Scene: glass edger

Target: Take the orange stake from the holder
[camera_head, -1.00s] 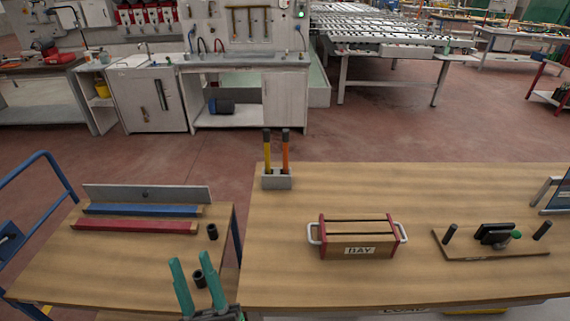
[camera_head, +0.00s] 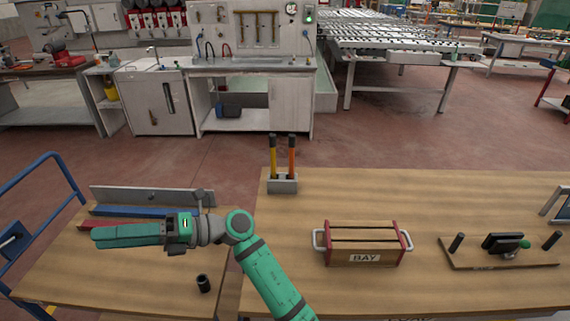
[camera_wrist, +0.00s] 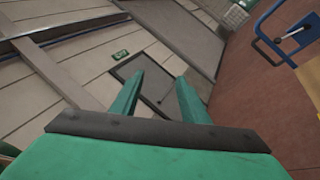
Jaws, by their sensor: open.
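The orange stake (camera_head: 292,158) stands upright in the grey holder (camera_head: 283,187) at the back left of the large wooden table. It has a dark top, and its lower end is hidden in the holder. A yellow stake (camera_head: 273,158) with a dark top stands just left of it. My gripper (camera_head: 96,237) is over the left bench, well to the left of the holder, with its fingers pointing left. In the wrist view my gripper (camera_wrist: 160,80) has its two green fingers apart with nothing between them. The stakes and holder are not in the wrist view.
A wooden crate (camera_head: 364,258) marked BAY stands mid-table. A board (camera_head: 500,260) with dark pegs lies to the right. On the left bench are a blue bar (camera_head: 130,211), a red bar and a dark cup (camera_head: 203,284). The table between holder and crate is clear.

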